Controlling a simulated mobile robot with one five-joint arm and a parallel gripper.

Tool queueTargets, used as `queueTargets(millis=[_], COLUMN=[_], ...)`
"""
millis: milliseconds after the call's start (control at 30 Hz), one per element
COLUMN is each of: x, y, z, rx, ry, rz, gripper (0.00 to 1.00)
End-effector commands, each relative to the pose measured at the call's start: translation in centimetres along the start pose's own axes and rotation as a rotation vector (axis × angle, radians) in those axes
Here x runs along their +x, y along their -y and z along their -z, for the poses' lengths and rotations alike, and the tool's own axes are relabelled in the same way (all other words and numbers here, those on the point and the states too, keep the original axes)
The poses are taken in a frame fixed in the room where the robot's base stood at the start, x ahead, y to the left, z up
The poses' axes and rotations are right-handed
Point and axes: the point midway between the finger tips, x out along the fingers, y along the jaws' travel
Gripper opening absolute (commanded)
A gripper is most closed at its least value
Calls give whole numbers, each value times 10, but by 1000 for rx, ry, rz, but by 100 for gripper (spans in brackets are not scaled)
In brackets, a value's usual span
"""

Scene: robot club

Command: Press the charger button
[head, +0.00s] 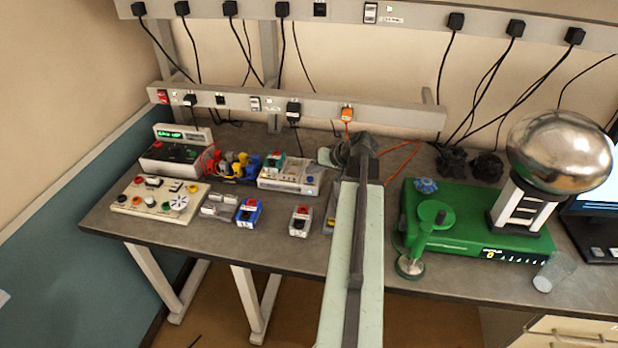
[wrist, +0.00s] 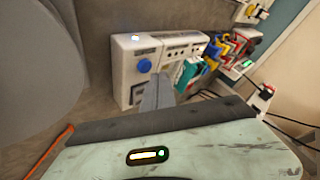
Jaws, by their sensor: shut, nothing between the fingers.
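A white box-shaped device (head: 296,178) that looks like the charger stands on the bench, left of my gripper in the head view. In the wrist view this white device (wrist: 124,70) shows a round blue knob (wrist: 145,66) and a small lit spot (wrist: 136,38) on its face. I cannot tell for certain which part is the button. My gripper (wrist: 158,80) is shut and empty, with its fingers pointing toward the device's lower edge. Whether they touch it is unclear. In the head view my gripper (head: 342,150) is partly hidden by my own arm.
Smaller battery-like units (head: 249,210) and a control panel (head: 160,198) lie to the left. A green apparatus (head: 460,225) with a metal dome stands to the right. An orange cable (head: 400,150) runs behind my arm.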

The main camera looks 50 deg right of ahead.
Motion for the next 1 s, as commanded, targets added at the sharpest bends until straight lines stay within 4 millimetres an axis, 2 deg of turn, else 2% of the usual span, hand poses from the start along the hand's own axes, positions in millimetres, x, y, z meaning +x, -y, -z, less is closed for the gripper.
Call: queueTargets(millis=[267,767,1000], x=[-1,-35,-34], y=[1,26,26], z=[1,26,25], rx=[0,0,0], ry=[0,0,0], rz=[0,0,1], gripper=[0,0,0])
